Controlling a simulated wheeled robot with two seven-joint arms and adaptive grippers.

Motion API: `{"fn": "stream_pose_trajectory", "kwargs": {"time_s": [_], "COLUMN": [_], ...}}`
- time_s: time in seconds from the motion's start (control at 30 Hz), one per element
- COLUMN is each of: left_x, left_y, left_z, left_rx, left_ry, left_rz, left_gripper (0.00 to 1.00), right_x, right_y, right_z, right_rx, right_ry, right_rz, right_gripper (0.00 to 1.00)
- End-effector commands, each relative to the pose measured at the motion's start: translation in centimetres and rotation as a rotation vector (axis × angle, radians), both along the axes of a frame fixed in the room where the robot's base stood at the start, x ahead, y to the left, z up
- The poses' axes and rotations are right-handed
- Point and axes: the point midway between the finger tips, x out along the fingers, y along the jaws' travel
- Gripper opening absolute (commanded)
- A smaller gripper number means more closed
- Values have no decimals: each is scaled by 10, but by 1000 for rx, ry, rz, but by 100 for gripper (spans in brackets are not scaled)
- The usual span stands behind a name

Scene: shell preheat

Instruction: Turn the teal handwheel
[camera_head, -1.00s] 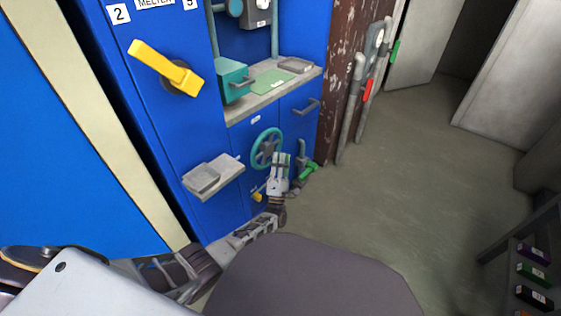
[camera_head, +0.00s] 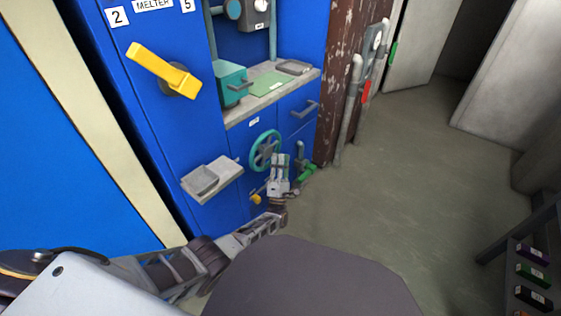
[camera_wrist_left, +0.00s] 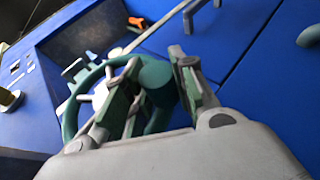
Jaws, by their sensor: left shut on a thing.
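The teal handwheel (camera_head: 264,149) is mounted upright on the lower blue front of the melter cabinet. My left gripper (camera_head: 279,160) reaches its lower right side from below. In the left wrist view the handwheel (camera_wrist_left: 70,117) runs behind and between the two fingers. My left gripper (camera_wrist_left: 155,85) is shut on the handwheel's rim there, with a rounded teal part between the fingers. The fingers hide part of the rim. My right gripper is not in view.
A green-handled valve (camera_head: 308,172) sits just right of my gripper, and a yellow knob (camera_head: 256,199) just below left. A yellow lever (camera_head: 165,71) is above.

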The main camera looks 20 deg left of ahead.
Motion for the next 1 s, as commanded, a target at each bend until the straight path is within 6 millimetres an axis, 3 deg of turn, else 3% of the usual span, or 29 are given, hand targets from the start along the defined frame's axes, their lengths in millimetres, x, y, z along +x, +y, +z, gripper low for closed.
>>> {"fn": "stream_pose_trajectory", "kwargs": {"time_s": [0.03,0.2,0.67,1.0], "left_x": [1,1,-3,-26], "left_y": [0,0,-1,-6], "left_z": [0,0,-3,-29], "left_rx": [-1,0,0,-1], "left_ry": [2,1,1,3], "left_rz": [0,0,0,0], "left_gripper": [29,49,49,49], "right_x": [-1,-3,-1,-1], "right_y": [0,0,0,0], "right_z": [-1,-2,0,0], "right_rx": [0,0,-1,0], "right_ry": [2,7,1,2], "right_rz": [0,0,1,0], "right_gripper": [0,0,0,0]}}
